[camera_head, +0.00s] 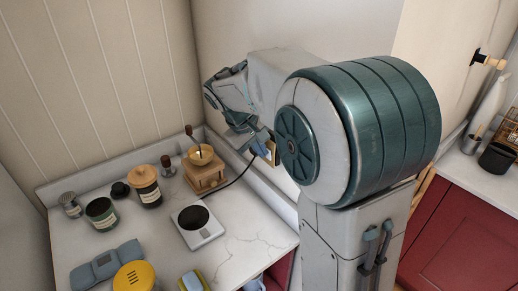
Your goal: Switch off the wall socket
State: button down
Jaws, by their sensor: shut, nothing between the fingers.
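The wall socket (275,155) shows as a small brass-coloured plate low on the wall behind the counter. Most of it is hidden by my arm and gripper, so its switch cannot be made out. My gripper (261,147) is shut and empty, with its fingertips right at the plate's left side. I cannot tell whether they touch it. A black cable (235,179) runs from the counter up toward the socket.
A white scale (198,224) lies on the marble counter (250,240). Yellow and blue items are at the front. My arm blocks the right side.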

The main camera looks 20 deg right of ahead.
jog(key=shift+d+r, duration=0.1)
jog(key=shift+d, duration=0.15)
jog(key=shift+r+p, duration=0.65)
jog(key=shift+r, duration=0.15)
jog(key=b+v, duration=0.1)
jog(key=v, duration=1)
jog(key=shift+a+r, duration=0.15)
jog(key=shift+a, duration=0.35)
